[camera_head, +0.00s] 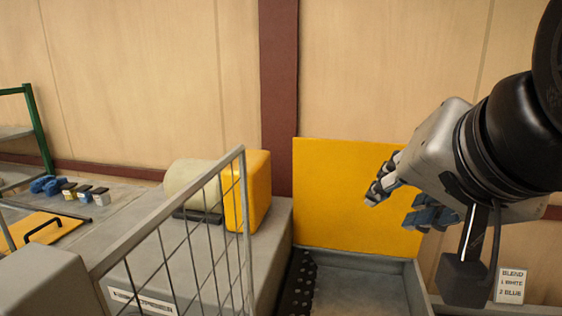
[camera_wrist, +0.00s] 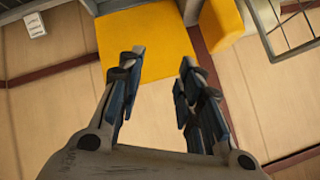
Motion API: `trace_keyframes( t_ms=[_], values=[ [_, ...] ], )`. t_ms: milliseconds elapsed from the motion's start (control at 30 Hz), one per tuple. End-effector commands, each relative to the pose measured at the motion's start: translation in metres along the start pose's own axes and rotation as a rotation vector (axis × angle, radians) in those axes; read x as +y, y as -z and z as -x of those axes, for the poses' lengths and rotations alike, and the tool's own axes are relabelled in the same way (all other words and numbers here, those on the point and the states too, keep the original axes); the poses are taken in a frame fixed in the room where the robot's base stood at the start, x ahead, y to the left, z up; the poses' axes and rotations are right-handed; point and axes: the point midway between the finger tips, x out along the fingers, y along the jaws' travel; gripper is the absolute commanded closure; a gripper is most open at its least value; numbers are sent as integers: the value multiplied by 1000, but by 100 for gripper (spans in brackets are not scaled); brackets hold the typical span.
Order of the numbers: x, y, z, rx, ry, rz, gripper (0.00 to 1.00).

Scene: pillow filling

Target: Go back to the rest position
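My gripper (camera_head: 392,207) hangs in the air at the right of the head view, in front of a yellow panel (camera_head: 330,195). Its two fingers are apart with nothing between them. In the wrist view, my gripper (camera_wrist: 155,85) also shows open and empty, with the yellow panel (camera_wrist: 150,40) and the wooden wall beyond the fingertips. It touches nothing that I can see.
A grey tray (camera_head: 375,285) lies below the panel. A wire-mesh guard (camera_head: 190,255) stands at the centre left, before a yellow block (camera_head: 257,190) and a pale roll (camera_head: 190,185). Small blue and grey items (camera_head: 83,193) lie farther left. A "BLEND" card (camera_head: 510,286) is at right.

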Motion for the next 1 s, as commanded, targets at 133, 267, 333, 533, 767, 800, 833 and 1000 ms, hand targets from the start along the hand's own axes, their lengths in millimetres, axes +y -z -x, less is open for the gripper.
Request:
trace_keyframes(
  t_ms=[133,267,333,533,767,800,833,1000],
  values=[
    [29,-44,-38,-39,-24,53,67],
    [67,-103,-85,-98,-54,133,67],
    [88,-134,-109,-131,-68,177,67],
    [147,-226,-174,-232,-101,306,67],
    [217,-333,-240,-352,-121,446,67],
    [228,-350,-250,-373,-123,469,67],
    [237,-363,-256,-387,-124,484,67],
    [271,-415,-283,-450,-125,554,67]
  ],
)
